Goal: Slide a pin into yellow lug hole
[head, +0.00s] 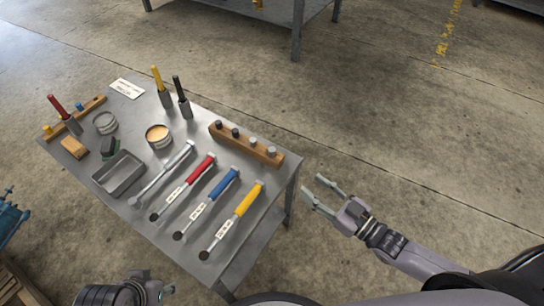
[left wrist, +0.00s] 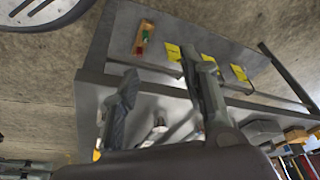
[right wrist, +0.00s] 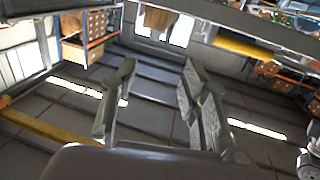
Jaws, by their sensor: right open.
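No yellow lug hole can be made out. Yellow tags (left wrist: 173,52) show on a grey surface in the left wrist view. A wooden strip (head: 88,113) with yellow and blue pegs lies at the table's left; whether these are pins I cannot tell. Upright tools with red (head: 57,105), yellow (head: 157,80) and black (head: 179,88) handles stand on the table. My right gripper (head: 313,188) is open and empty, off the table's right edge. My left gripper (head: 158,285) is near the bottom of the head view; its fingers are apart and empty in the left wrist view (left wrist: 160,68).
The grey table (head: 140,215) holds long tools with red (head: 200,168), blue (head: 223,184) and yellow (head: 248,200) handles. A wooden block with round sockets (head: 262,152), a tray (head: 119,179) and an orange-filled tin (head: 158,134) also lie there.

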